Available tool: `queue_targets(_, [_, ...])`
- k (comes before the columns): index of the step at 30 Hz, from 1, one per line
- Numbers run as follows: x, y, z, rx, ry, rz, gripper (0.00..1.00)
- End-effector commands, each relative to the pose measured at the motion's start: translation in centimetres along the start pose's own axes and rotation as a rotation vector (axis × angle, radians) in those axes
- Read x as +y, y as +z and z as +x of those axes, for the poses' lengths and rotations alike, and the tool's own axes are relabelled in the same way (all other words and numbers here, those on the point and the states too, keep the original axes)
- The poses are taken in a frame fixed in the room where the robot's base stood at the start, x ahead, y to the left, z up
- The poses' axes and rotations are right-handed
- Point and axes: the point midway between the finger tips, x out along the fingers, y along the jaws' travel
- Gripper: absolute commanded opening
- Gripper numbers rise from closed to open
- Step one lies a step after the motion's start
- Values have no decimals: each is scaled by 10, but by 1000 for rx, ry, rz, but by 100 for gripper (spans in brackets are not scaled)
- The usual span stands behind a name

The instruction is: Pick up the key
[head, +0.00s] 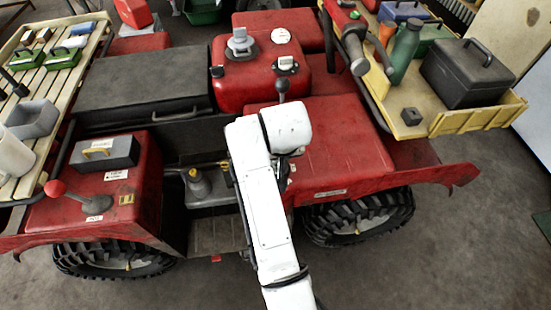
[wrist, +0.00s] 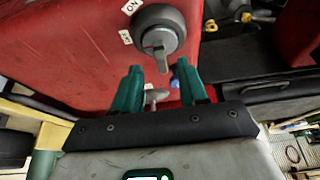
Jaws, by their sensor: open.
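In the wrist view a round dark switch (wrist: 159,27) sits on a red panel beside an ON label. A flat grey tab (wrist: 158,57) stands out from it and looks like the key; I cannot tell for sure. My gripper (wrist: 158,76) is open, with its green fingers apart and their tips just short of the tab, roughly to either side of it. Nothing is held. A small silvery piece (wrist: 156,95) with a thin stem shows between the fingers; what it is is unclear. In the head view my white arm hides the gripper.
The red quad body (head: 335,155) surrounds the arm. A blue knob (wrist: 181,75) shows close by the right finger. A yellow rack (head: 470,117) with a black toolbox (head: 465,78) stands at right, and a slatted rack (head: 60,85) at left. The floor (head: 430,240) at lower right is clear.

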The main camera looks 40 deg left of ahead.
Motion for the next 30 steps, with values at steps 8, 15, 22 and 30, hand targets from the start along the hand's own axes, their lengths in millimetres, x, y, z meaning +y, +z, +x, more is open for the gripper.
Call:
queue_targets(8, [-2, -2, 31, -1, 0, 0, 43])
queue_targets(15, [-3, -1, 36, 1, 0, 0, 43])
queue_targets(22, [-2, -1, 36, 0, 0, 0, 28])
queue_targets(30, [-2, -1, 35, 0, 0, 1, 2])
